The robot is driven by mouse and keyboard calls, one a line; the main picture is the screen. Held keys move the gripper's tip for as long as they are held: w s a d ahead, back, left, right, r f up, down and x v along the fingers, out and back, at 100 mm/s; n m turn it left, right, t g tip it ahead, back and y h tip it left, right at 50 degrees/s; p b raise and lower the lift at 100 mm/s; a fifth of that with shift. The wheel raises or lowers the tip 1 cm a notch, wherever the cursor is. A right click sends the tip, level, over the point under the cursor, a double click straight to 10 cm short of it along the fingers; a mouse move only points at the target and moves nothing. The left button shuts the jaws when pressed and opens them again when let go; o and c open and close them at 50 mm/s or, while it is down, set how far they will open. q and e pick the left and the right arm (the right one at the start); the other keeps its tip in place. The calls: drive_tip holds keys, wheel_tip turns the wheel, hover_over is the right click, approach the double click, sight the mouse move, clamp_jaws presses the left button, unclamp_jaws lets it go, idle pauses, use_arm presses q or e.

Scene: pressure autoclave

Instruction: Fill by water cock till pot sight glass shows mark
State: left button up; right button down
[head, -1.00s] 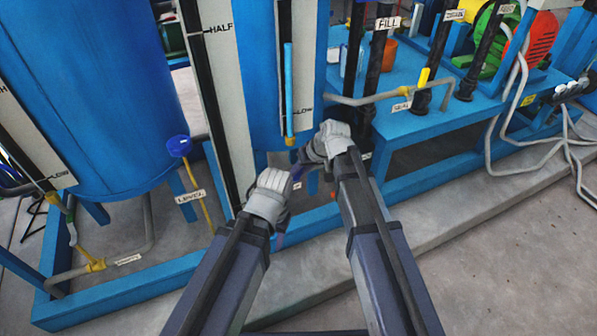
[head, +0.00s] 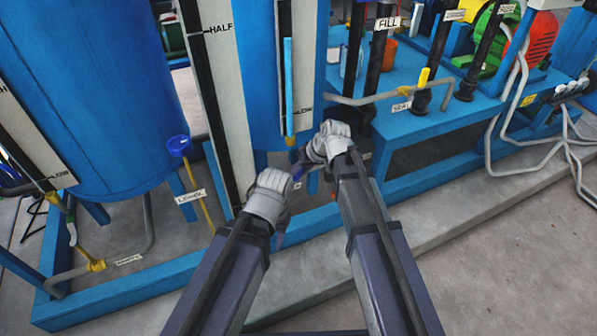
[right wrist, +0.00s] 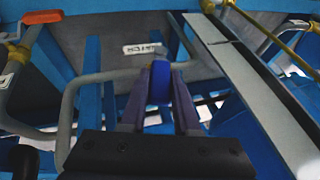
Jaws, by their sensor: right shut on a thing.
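My right gripper (head: 303,170) is low in front of the middle blue vessel. In the right wrist view its fingers (right wrist: 160,105) are shut on a blue handle (right wrist: 160,82) on a grey pipe. A white tag (right wrist: 143,49) behind it is too blurred to read surely. A sight glass (head: 288,85) on the vessel's white board holds a light-blue column, its top well above the LOW mark (head: 304,111). I cannot tell for certain that this is the pot's glass. My left gripper (head: 280,238) hangs low to the left, its jaws mostly hidden by its wrist.
A larger blue tank (head: 90,90) stands left, with a blue-knobbed valve (head: 179,146) beside it. A board with a HALF mark (head: 219,29) stands between the vessels. A blue bench (head: 440,115) with pipes is right. Bare floor (head: 490,250) is open at front right.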

drive_tip(key=shift+s+a+r+h+p, duration=0.15)
drive_tip(key=shift+s+a+h+p, duration=0.05)
drive_tip(key=shift+a+h+p, duration=0.1)
drive_tip(key=shift+a+h, duration=0.2)
drive_tip(key=shift+h, duration=0.1)
drive_tip(key=c, duration=0.6)
unclamp_jaws()
drive_tip(key=shift+c, duration=0.2)
drive_tip(key=shift+r+p, duration=0.1)
drive_tip(key=shift+p, duration=0.2)
drive_tip(key=p+v, duration=0.6)
drive_tip(key=v, duration=0.1)
drive_tip(key=shift+s+r+p, duration=0.2)
drive_tip(key=shift+s+p, duration=0.05)
drive_tip(key=shift+p, duration=0.15)
